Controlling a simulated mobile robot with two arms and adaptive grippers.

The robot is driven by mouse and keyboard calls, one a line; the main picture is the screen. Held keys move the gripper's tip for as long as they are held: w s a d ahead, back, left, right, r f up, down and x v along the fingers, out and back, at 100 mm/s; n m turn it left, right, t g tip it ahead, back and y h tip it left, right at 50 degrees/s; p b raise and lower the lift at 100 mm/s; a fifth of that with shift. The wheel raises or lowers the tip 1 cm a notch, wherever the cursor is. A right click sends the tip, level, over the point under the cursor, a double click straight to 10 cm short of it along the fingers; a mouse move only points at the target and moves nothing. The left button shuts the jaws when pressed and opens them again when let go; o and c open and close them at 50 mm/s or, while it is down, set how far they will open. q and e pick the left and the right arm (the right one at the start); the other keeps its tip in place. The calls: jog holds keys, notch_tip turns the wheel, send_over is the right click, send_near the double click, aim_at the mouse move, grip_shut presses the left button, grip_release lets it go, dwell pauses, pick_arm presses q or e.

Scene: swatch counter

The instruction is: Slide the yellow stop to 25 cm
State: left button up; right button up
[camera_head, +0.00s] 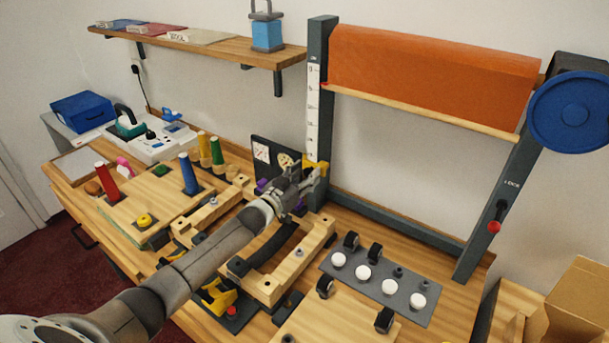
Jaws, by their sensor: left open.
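The yellow stop (323,167) is near the lower end of the white scale strip (313,112) on the left dark post of the frame. The marks on the scale are too small to read for certain. My left gripper (313,182) reaches in from the lower left, with its fingertips at the stop and overlapping its lower part in the picture. The gripper is open. It hides part of the stop and the foot of the post, and I cannot tell whether the fingers touch the stop. My right gripper is out of view.
An orange cloth roll (430,75) hangs between the posts, with a blue wheel (573,112) at the right. A black panel with dials (267,158) stands close left of my gripper. Wooden clamps (290,266) and a grey plate with white knobs (380,285) lie in front.

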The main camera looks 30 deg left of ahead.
pick_arm(q)
jog(key=s+a, duration=0.1)
jog(key=s, duration=1.1)
jog(key=shift+a, duration=0.35)
